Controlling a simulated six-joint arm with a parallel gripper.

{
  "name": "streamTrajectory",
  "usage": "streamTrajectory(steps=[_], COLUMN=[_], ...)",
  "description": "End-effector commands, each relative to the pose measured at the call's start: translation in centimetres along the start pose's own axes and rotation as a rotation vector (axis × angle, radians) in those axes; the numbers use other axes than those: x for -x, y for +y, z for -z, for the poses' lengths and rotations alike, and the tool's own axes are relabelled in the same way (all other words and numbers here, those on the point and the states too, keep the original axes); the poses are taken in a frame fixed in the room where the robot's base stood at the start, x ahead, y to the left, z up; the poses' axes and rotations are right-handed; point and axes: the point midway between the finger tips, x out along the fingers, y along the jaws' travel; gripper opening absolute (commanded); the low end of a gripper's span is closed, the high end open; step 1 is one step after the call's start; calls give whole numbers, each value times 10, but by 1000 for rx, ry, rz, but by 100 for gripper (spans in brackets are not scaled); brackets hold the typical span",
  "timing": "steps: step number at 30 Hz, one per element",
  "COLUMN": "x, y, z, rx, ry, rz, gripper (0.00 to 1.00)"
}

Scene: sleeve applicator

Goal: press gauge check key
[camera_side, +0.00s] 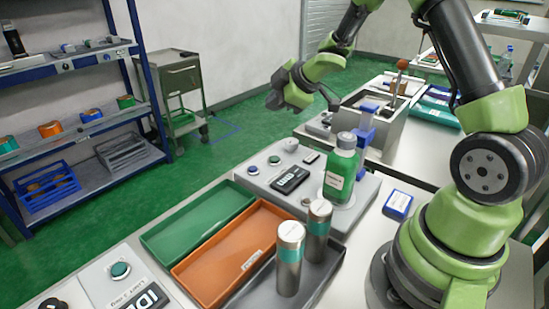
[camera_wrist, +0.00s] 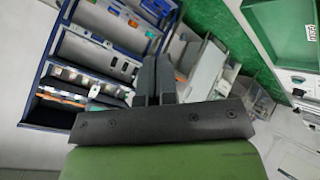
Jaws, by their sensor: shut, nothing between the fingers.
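My gripper (camera_side: 273,102) is held up in the air, above and beyond the work table in the side view, apart from everything. Its two dark fingers are together and empty in the wrist view (camera_wrist: 157,75). Another panel at the front left has a green button (camera_side: 120,269) and a display (camera_side: 150,299). Labels are too small to read, so I cannot tell which is the gauge check key.
A green bottle (camera_side: 341,172) stands on the grey panel. Two steel cylinders (camera_side: 290,262) stand in the dark tray, beside an orange tray (camera_side: 228,255) and a green tray (camera_side: 195,225). A blue stand (camera_side: 365,128) and a grey box (camera_side: 388,130) with a red-knobbed lever rise behind.

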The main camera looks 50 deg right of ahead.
Motion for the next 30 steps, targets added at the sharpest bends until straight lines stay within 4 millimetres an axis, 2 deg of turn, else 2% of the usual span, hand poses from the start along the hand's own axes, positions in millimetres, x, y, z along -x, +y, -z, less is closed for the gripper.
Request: streamTrajectory(steps=[3,6,20,30], x=[-13,-17,-20,-49], y=[-10,-14,-17,-39], z=[-8,-11,-13,-34], rx=[42,60,62,59], ry=[31,46,49,47], rz=[48,65,70,73], gripper=[0,0,0,0])
